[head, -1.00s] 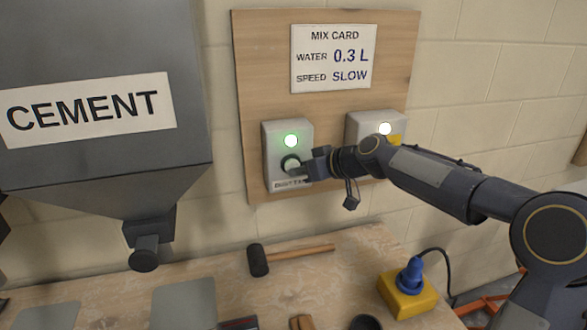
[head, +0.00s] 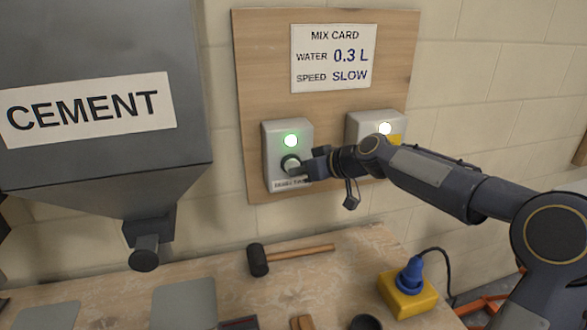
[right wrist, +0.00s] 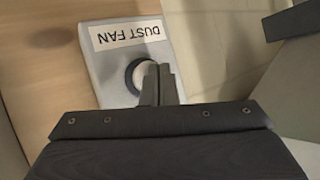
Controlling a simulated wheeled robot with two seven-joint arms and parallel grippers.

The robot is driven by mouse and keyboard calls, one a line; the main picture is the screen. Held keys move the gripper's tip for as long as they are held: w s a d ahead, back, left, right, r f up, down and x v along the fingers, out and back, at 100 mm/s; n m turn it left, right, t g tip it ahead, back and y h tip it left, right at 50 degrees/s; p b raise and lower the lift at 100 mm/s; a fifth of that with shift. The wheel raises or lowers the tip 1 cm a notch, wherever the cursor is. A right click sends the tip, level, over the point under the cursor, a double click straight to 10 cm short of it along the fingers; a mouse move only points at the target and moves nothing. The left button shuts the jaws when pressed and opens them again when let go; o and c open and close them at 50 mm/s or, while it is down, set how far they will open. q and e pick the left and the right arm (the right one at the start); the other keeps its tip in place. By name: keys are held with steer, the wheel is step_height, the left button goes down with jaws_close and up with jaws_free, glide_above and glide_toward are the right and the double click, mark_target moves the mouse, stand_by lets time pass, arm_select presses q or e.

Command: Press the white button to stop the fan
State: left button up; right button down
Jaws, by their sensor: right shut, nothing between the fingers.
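In the right wrist view the closed fingertips (right wrist: 158,70) overlap the right part of the white button (right wrist: 142,76), under the DUST FAN label (right wrist: 127,33). They appear to touch it; how deep the button sits is unclear. My left gripper is out of view.
A second pale box (head: 358,122) with a lit white lamp is on the right, partly behind my right arm. The mix card (head: 333,58) hangs above. A cement hopper (head: 100,60) stands left. A mallet (head: 290,255) and yellow socket block (head: 408,296) are on the bench.

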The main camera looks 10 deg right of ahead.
steer(key=shift+w, duration=0.15)
stand_by(0.4)
steer(key=shift+w, duration=0.25)
